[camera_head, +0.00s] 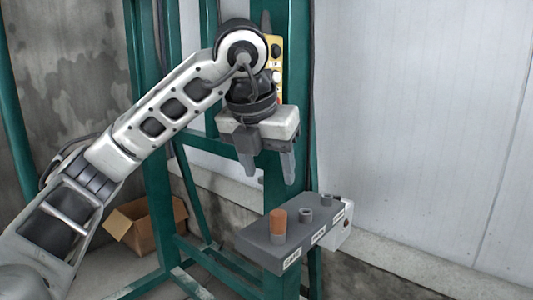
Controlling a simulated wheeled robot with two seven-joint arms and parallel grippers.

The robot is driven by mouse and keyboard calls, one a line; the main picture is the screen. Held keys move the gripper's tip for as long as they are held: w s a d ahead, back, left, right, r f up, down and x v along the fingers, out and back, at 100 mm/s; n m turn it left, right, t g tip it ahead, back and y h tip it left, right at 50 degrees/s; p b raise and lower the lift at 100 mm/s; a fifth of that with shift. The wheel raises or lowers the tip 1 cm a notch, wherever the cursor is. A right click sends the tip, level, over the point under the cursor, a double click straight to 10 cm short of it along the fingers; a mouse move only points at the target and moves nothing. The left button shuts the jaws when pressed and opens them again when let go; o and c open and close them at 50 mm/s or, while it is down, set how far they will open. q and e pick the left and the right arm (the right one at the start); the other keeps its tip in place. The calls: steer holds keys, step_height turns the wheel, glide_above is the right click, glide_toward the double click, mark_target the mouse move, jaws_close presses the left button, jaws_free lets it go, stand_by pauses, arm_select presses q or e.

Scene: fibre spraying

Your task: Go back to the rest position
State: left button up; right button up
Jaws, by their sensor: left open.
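My left gripper (268,170) points downward near the middle of the head view, its two grey fingers apart with nothing between them. It hangs above and a little behind the grey control box (262,243), apart from it. The box carries an orange-brown knob (278,222) at its left and two shorter grey knobs beside it, one of them in the middle (306,214). My right gripper is not in view.
A green steel frame (155,150) stands behind my left arm. A yellow panel (275,55) is partly hidden behind my wrist. An open cardboard box (150,225) sits on the floor at left. A pale wall (420,120) fills the right, with clear space before it.

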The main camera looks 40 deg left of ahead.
arm_select(q)
steer(key=shift+s+r, duration=0.15)
steer(key=shift+r, duration=0.25)
